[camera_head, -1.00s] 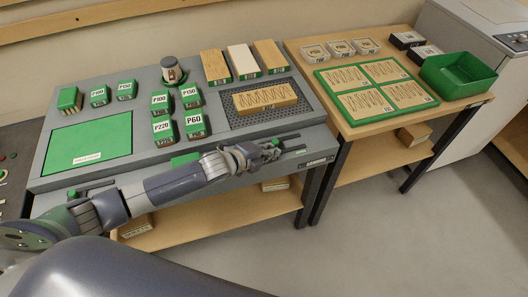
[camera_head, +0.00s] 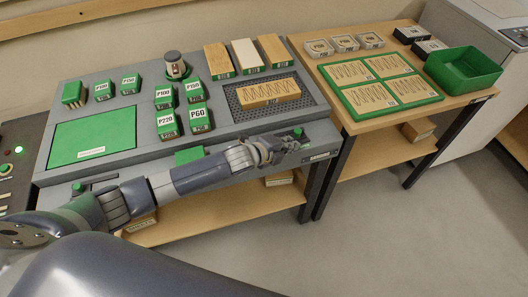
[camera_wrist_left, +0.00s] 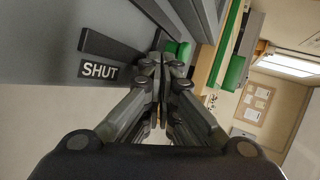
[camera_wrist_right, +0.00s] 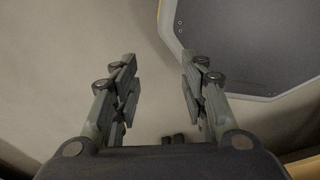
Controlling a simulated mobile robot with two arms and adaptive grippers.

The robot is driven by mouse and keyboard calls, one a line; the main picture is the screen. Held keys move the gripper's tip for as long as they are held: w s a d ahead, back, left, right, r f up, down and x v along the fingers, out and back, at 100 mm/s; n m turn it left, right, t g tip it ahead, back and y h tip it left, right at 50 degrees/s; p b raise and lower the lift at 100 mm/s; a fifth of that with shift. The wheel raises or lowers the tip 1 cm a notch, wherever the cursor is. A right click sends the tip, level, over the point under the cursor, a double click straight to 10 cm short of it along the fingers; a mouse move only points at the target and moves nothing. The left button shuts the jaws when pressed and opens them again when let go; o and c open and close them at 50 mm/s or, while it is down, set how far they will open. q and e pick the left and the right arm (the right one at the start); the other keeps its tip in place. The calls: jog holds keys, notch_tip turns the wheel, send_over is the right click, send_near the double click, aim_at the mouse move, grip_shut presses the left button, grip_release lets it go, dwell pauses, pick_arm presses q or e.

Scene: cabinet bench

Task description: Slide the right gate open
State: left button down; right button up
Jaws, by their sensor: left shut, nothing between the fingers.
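The right gate's green knob (camera_head: 298,132) stands at the right end of the bench's front ledge. My left gripper (camera_head: 288,146) is shut and empty, close beside the knob on its near left side; I cannot tell whether they touch. In the left wrist view its closed fingertips (camera_wrist_left: 162,62) lie just in front of a green piece (camera_wrist_left: 180,50), likely the knob. A dark plate reading SHUT (camera_wrist_left: 100,70) is left of the fingers, by a dark slot. My right gripper (camera_wrist_right: 155,75) is open and empty, away from the bench.
A second green knob (camera_head: 78,187) and slot are on the ledge's left. Sanding blocks, a green panel (camera_head: 92,135) and a dark mat (camera_head: 290,95) lie on the bench. A green lamp (camera_head: 18,150) glows at far left. The side table (camera_head: 345,120) adjoins at right.

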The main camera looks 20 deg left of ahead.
pick_arm(q)
jog(key=b+v, duration=0.1)
jog(key=v, duration=1.1)
jog(key=shift+s+f, duration=0.2)
jog(key=shift+f, duration=0.15)
pick_arm(e)
jog(key=shift+s+a+f, duration=0.1)
jog(key=shift+s+f, duration=0.05)
jog(key=shift+s, duration=0.45)
jog(key=shift+s+a+f, duration=0.1)
jog(key=shift+s+f, duration=0.05)
jog(key=shift+s, duration=0.4)
